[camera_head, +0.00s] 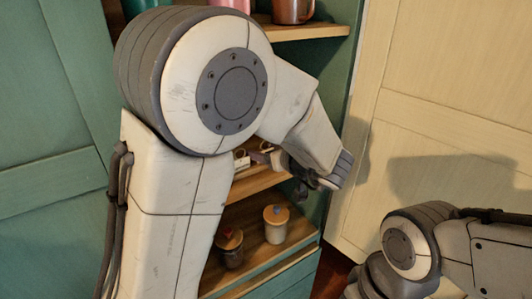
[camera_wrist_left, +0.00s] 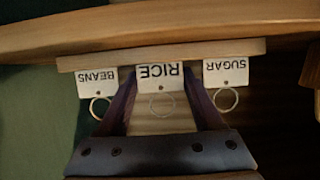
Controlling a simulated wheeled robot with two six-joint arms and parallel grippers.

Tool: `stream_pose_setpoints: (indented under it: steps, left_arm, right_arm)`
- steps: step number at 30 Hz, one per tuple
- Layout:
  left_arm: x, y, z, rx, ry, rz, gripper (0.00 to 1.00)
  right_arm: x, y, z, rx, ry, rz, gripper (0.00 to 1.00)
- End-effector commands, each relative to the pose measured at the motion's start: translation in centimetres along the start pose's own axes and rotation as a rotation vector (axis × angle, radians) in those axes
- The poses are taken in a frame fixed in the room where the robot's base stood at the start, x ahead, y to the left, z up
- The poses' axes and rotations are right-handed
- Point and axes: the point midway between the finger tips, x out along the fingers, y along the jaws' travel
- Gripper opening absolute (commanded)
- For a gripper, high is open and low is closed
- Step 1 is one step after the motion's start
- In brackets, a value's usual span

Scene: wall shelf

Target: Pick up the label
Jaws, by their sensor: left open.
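Three white labels with metal rings sit along a wooden strip (camera_wrist_left: 250,47) in the left wrist view, their lettering upside down: BEANS (camera_wrist_left: 97,80), RICE (camera_wrist_left: 149,86) and SUGAR (camera_wrist_left: 226,78). My left gripper (camera_wrist_left: 160,84) is open, with its two dark purple fingers to either side of the RICE label. I cannot tell whether the fingers touch it. In the head view my left gripper (camera_head: 260,157) is small and partly hidden by my arm, at the middle shelf, and a white label (camera_head: 242,162) shows beside it. My right gripper is out of view.
Two lidded jars stand on the lower shelf, a pale one (camera_head: 276,225) and a dark one (camera_head: 230,249). A copper mug (camera_head: 290,11) and a pink mug (camera_head: 234,4) stand on the upper shelf (camera_head: 312,31). The cabinet's green side wall and cream door (camera_head: 440,80) bound the space.

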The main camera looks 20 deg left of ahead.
Motion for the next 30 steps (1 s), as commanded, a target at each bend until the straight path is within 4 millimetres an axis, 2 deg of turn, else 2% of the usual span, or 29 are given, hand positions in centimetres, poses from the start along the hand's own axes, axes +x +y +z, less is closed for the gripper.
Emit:
stream_pose_setpoints:
  steps: [5, 12, 13, 17, 18, 26, 30]
  left_arm:
    - [2.1, -0.2, -0.1, -0.001, 0.0, -0.004, 0.68]
    - [2.2, -0.1, -0.1, -0.003, 0.0, -0.001, 0.68]
    - [2.2, -0.1, -0.1, -0.003, 0.0, -0.001, 0.64]
    - [2.2, -0.1, -0.1, -0.002, 0.0, -0.001, 0.14]
    - [2.2, -0.1, -0.1, -0.002, 0.0, -0.001, 0.07]
    - [2.2, -0.1, -0.2, -0.003, 0.001, -0.001, 0.07]
    - [1.9, -0.1, -0.9, -0.005, 0.002, 0.0, 0.07]
  right_arm:
    - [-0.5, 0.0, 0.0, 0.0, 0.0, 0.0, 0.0]
    - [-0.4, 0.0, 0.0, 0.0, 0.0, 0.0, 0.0]
    - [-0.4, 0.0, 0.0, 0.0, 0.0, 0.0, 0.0]
    - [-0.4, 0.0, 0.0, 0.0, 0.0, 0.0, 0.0]
    - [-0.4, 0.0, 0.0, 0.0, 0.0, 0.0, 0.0]
    - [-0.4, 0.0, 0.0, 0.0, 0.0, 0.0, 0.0]
    - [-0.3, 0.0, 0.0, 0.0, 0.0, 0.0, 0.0]
